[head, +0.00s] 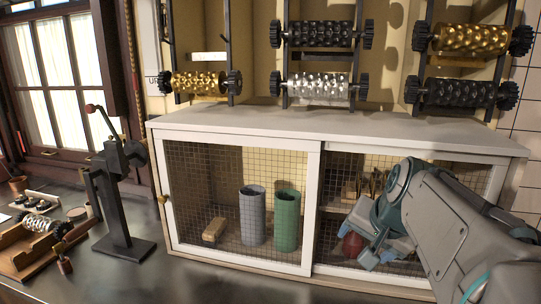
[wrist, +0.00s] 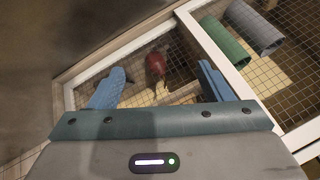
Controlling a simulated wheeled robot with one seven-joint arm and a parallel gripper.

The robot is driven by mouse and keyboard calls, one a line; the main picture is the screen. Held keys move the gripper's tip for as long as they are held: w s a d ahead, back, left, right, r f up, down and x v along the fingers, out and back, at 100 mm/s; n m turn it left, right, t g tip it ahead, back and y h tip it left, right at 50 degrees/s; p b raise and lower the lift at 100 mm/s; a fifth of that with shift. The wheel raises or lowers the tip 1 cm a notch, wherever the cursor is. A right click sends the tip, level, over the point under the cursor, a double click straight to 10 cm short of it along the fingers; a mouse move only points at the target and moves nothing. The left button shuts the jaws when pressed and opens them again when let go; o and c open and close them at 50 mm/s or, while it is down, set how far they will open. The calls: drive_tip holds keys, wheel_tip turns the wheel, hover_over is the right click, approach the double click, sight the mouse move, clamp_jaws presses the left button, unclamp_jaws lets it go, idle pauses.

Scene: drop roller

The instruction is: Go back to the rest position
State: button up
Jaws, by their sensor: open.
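My gripper (head: 382,248) is in front of the right part of the mesh-fronted cabinet, low down at the right of the head view. In the wrist view my gripper (wrist: 163,74) has its two blue fingers spread wide apart with nothing held between them. A dark red object (wrist: 155,63) with a pale end shows between and beyond the fingers, in the cabinet's right section. It is partly hidden by the gripper in the head view (head: 352,245). A patterned silver roller (head: 38,223) lies in a wooden tray (head: 22,250) at the far left.
Gold, silver and black rollers (head: 320,87) hang on racks above the white-framed cabinet (head: 310,200). Grey (head: 252,215) and green (head: 287,220) cylinders stand behind its left mesh. A black press stand (head: 122,215) with a red-knobbed lever stands on the dark counter at left.

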drive_tip(key=s+a+f+n+g, duration=0.3)
drive_tip(key=s+f+n, duration=0.3)
drive_tip(key=s+f, duration=0.7)
drive_tip(key=shift+a+n+g+h, duration=0.15)
drive_tip(key=shift+n+g+h, duration=0.15)
drive_tip(key=shift+n, duration=0.1)
